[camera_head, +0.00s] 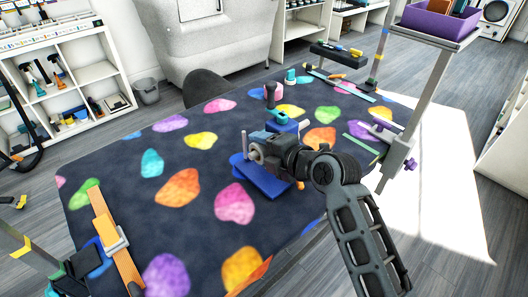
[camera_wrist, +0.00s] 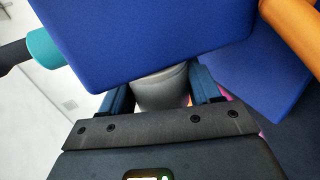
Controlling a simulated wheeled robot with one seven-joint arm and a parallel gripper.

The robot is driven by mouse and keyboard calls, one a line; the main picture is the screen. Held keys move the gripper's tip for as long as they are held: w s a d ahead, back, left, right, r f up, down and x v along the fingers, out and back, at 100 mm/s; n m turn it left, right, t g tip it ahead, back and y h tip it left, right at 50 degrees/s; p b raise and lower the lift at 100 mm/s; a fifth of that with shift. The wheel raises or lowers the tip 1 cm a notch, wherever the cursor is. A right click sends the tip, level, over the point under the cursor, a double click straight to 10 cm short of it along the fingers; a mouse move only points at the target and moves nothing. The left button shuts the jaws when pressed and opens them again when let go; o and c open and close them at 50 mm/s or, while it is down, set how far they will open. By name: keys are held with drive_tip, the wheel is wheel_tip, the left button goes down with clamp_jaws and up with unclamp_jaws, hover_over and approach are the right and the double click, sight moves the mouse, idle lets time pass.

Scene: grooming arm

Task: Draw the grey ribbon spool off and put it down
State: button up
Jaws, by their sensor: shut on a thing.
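The grey ribbon spool (camera_wrist: 162,88) is between the two fingers of my gripper (camera_wrist: 160,96) in the wrist view; my gripper is shut on it. A large blue panel (camera_wrist: 145,35) covers the spool's upper part there. In the head view my gripper (camera_head: 262,148) is at the blue stand (camera_head: 264,182), over the patterned table. The grey spool (camera_head: 255,153) shows only as a small part there, beside the jaws. I cannot tell whether it is still on a peg.
A teal cylinder (camera_wrist: 45,48) and an orange cylinder (camera_wrist: 293,28) flank the blue panel in the wrist view. The dark table (camera_head: 150,215) has bare room left of the stand. An orange strap piece (camera_head: 115,240) lies at its left end. Tools and a post stand on the right.

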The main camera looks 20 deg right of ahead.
drive_tip(key=shift+s+a+r+p, duration=0.1)
drive_tip(key=shift+s+a+p, duration=0.15)
drive_tip(key=shift+a, duration=0.55)
drive_tip(key=shift+s+a+p, duration=0.1)
drive_tip(key=shift+s+a, duration=0.15)
drive_tip(key=shift+a, duration=0.55)
drive_tip(key=shift+s+a+r+p, duration=0.1)
drive_tip(key=shift+s+a+p, duration=0.15)
drive_tip(key=shift+a, duration=0.55)
drive_tip(key=shift+s+a+p, duration=0.15)
drive_tip(key=shift+s+a, duration=0.1)
drive_tip(key=shift+a, duration=0.45)
drive_tip(key=shift+s+a+p, duration=0.15)
drive_tip(key=shift+s+a, duration=0.05)
drive_tip(key=shift+a, duration=0.5)
drive_tip(key=shift+s+a+p, duration=0.15)
drive_tip(key=shift+s+a, duration=0.1)
drive_tip(key=shift+a, duration=0.45)
drive_tip(key=shift+s+d, duration=0.2)
drive_tip(key=shift+s, duration=1.8)
drive_tip(key=shift+s+d, duration=0.2)
drive_tip(key=shift+s, duration=1.8)
